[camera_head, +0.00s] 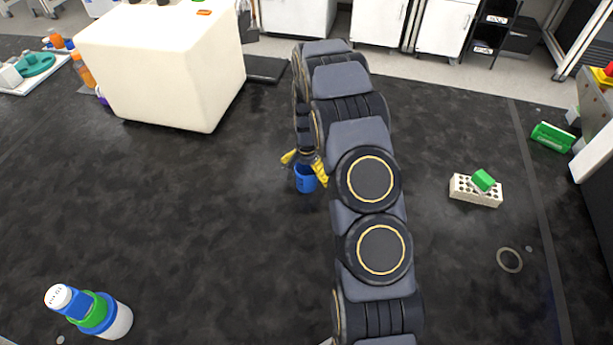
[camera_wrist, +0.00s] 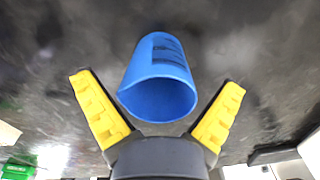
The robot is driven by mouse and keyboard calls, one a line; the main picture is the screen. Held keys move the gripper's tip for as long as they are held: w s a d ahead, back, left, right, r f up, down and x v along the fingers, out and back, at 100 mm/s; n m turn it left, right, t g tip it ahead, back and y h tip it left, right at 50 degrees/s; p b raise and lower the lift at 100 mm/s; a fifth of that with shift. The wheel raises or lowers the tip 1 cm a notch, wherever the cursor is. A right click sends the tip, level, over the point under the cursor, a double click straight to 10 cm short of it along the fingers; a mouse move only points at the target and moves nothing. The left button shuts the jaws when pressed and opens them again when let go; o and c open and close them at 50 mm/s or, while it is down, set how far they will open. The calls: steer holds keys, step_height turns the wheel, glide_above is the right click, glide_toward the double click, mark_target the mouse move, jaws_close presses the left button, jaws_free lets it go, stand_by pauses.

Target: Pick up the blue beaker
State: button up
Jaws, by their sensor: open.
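The blue beaker (camera_head: 305,179) stands on the dark worktop near the middle of the head view. It also shows in the wrist view (camera_wrist: 158,80), with dark markings on its side and its open rim toward the camera. My gripper (camera_head: 306,170) is open, with its yellow fingers at the beaker's upper part. In the wrist view my gripper (camera_wrist: 158,92) has one finger on each side of the beaker, with a gap showing on both sides. The beaker's far side and part of its rim are hidden.
A large cream block (camera_head: 160,65) stands at the back left. A white holed rack (camera_head: 476,190) with a green piece (camera_head: 483,180) lies to the right. A white, blue and green bottle (camera_head: 90,310) is at the front left. The worktop around the beaker is clear.

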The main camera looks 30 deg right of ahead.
steer(key=shift+f, duration=0.1)
steer(key=c, duration=1.2)
